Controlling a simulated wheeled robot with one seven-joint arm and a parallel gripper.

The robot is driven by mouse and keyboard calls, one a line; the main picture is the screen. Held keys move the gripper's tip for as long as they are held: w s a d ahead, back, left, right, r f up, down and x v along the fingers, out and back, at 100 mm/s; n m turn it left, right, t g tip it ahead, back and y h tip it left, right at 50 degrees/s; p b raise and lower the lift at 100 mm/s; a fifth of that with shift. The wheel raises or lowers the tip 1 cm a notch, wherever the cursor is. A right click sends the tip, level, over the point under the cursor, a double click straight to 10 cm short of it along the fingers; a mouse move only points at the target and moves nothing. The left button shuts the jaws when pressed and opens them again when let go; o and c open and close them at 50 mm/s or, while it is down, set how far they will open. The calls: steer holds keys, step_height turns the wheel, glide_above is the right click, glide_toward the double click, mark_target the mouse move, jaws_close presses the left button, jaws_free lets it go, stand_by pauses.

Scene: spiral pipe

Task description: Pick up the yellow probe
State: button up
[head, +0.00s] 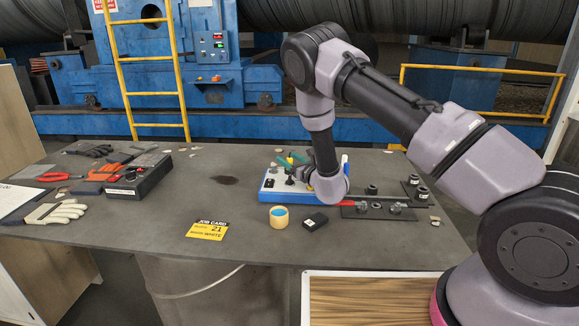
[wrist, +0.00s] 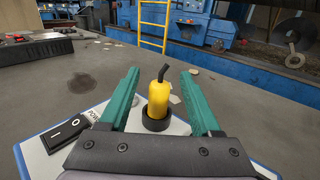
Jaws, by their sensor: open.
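The yellow probe (wrist: 158,98) stands upright in a black round holder (wrist: 156,122) in the wrist view, with a bent black tip on top. My gripper (wrist: 160,73) has two green fingers, spread apart on the left and right of the probe. A gap shows on each side, and the fingers do not appear to touch it. In the head view my gripper (head: 291,160) is low over a white panel with a blue edge (head: 270,193).
A switch marked I and O (wrist: 68,131) lies left of the probe. A yellow roll (head: 279,217), a black block (head: 314,221) and dark plates with fittings (head: 365,212) are near the panel. A dark toolbox (head: 139,178) stands at left. The table's middle is mostly clear.

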jaws_close()
steer(key=shift+r, duration=0.15)
